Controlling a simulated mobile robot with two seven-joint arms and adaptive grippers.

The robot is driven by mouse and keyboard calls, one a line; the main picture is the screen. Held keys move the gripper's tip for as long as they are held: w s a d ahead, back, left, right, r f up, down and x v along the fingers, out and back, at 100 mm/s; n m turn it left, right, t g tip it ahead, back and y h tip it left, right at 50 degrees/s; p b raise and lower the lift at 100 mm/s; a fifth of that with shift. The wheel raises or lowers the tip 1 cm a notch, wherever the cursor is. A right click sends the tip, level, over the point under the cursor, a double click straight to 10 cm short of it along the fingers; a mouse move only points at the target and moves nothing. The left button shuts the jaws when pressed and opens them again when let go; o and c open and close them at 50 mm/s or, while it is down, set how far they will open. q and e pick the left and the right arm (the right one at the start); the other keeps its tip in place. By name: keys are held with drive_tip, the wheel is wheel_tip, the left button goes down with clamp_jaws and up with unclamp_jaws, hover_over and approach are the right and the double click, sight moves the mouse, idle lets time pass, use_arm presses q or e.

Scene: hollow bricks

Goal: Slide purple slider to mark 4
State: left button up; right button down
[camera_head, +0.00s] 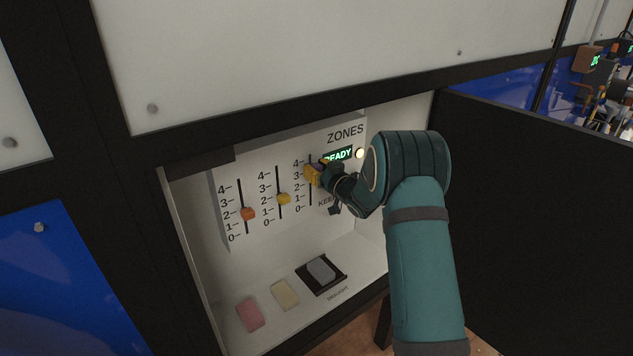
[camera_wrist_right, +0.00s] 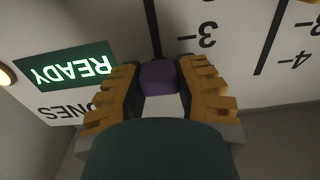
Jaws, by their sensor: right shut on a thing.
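My right gripper (camera_head: 314,175) is at the rightmost slot of the white slider panel (camera_head: 239,177) in the head view. It is shut on the purple slider (camera_wrist_right: 158,76), which shows between its yellow fingers (camera_wrist_right: 158,96) in the upside-down wrist view. The slider is past mark 3 (camera_wrist_right: 207,35) towards the upper end of its slot. Its mark 4 is hidden behind a finger in the wrist view, so I cannot tell how close it is. My left gripper is not in view.
An orange slider (camera_head: 248,214) and a yellow slider (camera_head: 284,199) sit near mark 2 in their slots. A green READY display (camera_head: 344,153) is close by the gripper. Cabinet walls surround the recess.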

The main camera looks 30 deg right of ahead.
drive_tip(key=shift+w+r, duration=0.1)
drive_tip(key=shift+r, duration=1.2)
drive_tip(key=shift+r, duration=0.1)
drive_tip(key=c, duration=0.6)
unclamp_jaws()
drive_tip(key=shift+f, duration=0.2)
drive_tip(key=shift+s+d, duration=0.1)
drive_tip(key=shift+s, duration=0.55)
drive_tip(key=s, duration=1)
drive_tip(key=shift+s+d, duration=0.35)
